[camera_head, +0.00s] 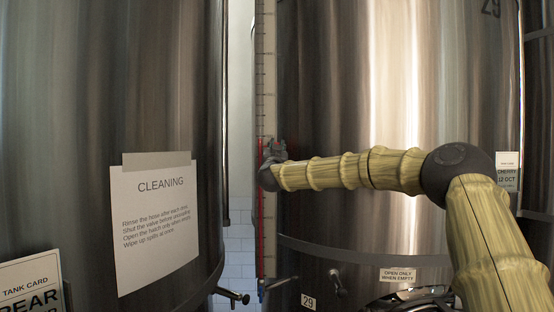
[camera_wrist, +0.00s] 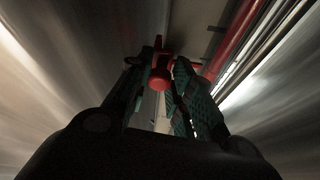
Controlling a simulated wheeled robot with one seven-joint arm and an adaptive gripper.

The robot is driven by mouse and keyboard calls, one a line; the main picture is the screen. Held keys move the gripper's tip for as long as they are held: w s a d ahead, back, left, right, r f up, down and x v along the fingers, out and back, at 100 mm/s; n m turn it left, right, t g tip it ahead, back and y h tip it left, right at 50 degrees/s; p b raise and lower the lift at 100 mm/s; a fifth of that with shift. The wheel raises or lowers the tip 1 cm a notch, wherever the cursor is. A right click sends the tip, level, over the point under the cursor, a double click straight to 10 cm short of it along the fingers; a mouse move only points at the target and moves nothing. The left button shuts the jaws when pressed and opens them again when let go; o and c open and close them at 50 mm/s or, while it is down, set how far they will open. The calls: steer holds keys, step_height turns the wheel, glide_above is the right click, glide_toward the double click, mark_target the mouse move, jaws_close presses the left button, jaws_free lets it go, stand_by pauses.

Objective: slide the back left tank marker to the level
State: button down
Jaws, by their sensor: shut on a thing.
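A steel tank (camera_head: 345,110) numbered 29 fills the right half of the head view. A tall level gauge with a graduated strip (camera_head: 265,80) runs up its left edge, and a red column (camera_head: 260,225) shows in its lower part. My gripper (camera_head: 275,148) is at the gauge, by the top of the visible red column. In the wrist view a red marker (camera_wrist: 161,72) sits between the fingertips of my gripper (camera_wrist: 162,80), which is shut on it. The red tube (camera_wrist: 235,40) runs beside it. In the head view my gripper mostly hides the marker.
Another steel tank (camera_head: 75,80) stands at the left with a cleaning notice (camera_head: 155,225) and a tank card (camera_head: 32,285). A narrow gap with white tiles (camera_head: 240,250) lies between the tanks. Valve handles (camera_head: 235,296) stick out low down.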

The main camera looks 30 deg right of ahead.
steer(key=c, duration=1.4)
jaws_free()
steer(key=shift+c, duration=0.2)
steer(key=shift+o, duration=0.8)
steer(key=shift+s+a, duration=0.1)
steer(key=shift+s, duration=0.05)
steer(key=shift+f, duration=0.1)
steer(key=v, duration=1.2)
